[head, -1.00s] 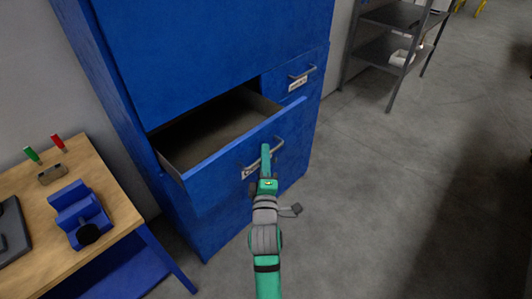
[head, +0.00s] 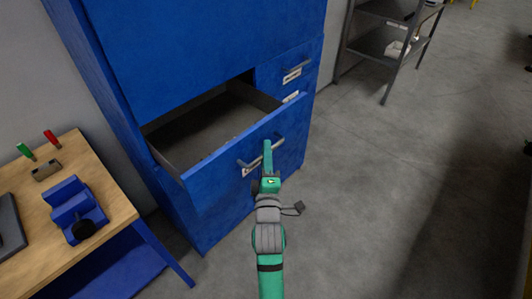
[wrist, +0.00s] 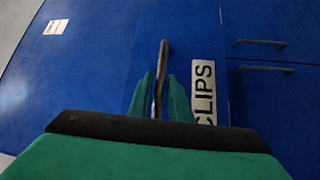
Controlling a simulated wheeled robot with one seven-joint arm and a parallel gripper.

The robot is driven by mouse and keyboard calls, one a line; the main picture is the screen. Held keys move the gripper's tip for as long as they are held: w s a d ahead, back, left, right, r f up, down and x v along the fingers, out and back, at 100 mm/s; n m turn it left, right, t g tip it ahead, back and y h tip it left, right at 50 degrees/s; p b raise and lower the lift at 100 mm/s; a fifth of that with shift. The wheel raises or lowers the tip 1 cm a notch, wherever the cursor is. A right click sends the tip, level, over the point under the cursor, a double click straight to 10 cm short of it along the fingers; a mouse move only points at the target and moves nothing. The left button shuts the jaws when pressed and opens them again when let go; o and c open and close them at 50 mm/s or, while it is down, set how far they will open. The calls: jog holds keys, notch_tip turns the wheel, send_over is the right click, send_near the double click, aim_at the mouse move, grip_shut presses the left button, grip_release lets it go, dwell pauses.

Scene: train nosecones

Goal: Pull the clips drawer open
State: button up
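The clips drawer (head: 222,160) is a blue drawer low in the blue cabinet, and it stands well open in the head view. Its grey inside shows, with tiny specks near the front panel. My gripper (head: 267,146) is at the metal bar handle (head: 279,141) on its front. In the wrist view the handle (wrist: 163,52) runs between my two green fingers (wrist: 160,98), which are closed around it.
A smaller drawer (head: 290,73) with its own handle is at the right of the cabinet (head: 200,45). A wooden workbench (head: 115,205) with a blue vise (head: 75,210) stands at left. A grey shelf rack (head: 380,47) is at back right. The floor at right is clear.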

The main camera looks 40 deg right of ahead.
jog(key=v, duration=1)
jog(key=shift+s+a, duration=0.15)
jog(key=shift+s, duration=0.2)
jog(key=s+a+f+m+t+y, duration=0.1)
jog(key=s+a+f+m+y, duration=0.2)
jog(key=a+f, duration=0.55)
jog(key=s+a+f+m+y, duration=0.2)
jog(key=s+a+m+y, duration=0.1)
jog(key=s+a, duration=0.7)
jog(key=s+a+f+m+g+y, duration=0.1)
jog(key=s+a+f+m+y, duration=0.2)
jog(key=s+a, duration=0.7)
jog(key=y, duration=0.2)
jog(key=shift+s+a+y, duration=0.15)
jog(key=shift+s+y, duration=0.15)
jog(key=shift+y, duration=0.1)
jog(key=shift+w+f, duration=0.1)
